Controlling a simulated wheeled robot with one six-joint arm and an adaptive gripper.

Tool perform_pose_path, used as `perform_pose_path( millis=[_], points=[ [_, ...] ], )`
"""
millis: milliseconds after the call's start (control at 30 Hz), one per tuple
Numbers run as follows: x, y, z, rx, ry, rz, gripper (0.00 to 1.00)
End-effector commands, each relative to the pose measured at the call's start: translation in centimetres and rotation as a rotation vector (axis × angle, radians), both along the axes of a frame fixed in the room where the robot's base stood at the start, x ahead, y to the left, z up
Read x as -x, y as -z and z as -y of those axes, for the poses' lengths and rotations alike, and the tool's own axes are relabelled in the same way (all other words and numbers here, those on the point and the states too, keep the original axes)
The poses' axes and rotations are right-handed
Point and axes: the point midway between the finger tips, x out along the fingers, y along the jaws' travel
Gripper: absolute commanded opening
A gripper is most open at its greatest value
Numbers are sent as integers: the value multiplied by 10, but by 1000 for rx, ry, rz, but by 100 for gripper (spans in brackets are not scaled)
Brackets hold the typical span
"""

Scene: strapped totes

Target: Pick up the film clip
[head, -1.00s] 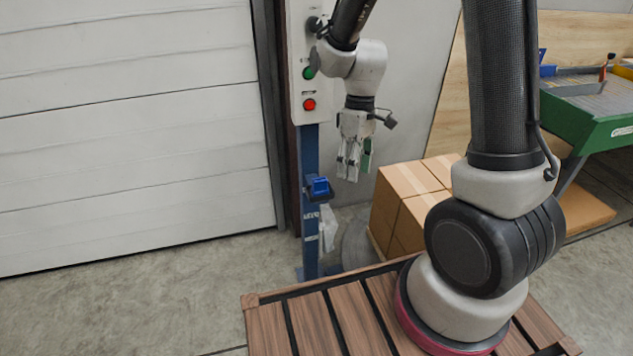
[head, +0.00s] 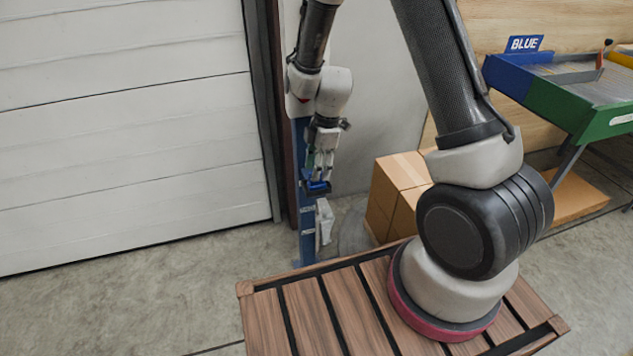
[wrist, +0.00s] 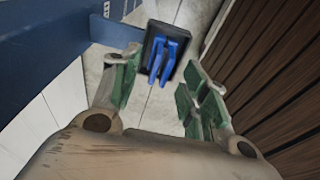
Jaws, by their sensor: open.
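The film clip (head: 317,187) is a small blue piece on the blue post, low in the head view. In the wrist view the clip (wrist: 166,60) shows two blue prongs standing in a dark, square-edged holder (wrist: 178,32). My gripper (head: 321,166) points down just above the clip in the head view and partly overlaps it. In the wrist view my gripper (wrist: 158,84) is open, with green-padded fingers wide apart and nothing between them. The clip lies just beyond the fingertips, roughly midway between them. I see no contact.
The blue post (head: 305,225) carries the clip's holder, and a pale film (head: 324,222) hangs below it. Cardboard boxes (head: 402,183) stand to the right. A green and blue sorting table (head: 560,95) is farther right. A white shutter door (head: 120,130) fills the left.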

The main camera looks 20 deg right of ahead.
Motion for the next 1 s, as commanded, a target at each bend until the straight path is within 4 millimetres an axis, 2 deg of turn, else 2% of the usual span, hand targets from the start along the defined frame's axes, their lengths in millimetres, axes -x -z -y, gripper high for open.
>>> perform_pose_path(
  millis=[100,200,433,467,700,1000],
  points=[
    [1,20,-2,1,1,-3,45],
    [0,29,-4,0,2,-1,45],
    [0,31,-4,0,1,0,45],
    [0,31,-4,0,1,0,43],
    [0,31,-4,0,2,0,0],
    [0,30,-4,0,2,0,0]
  ],
)
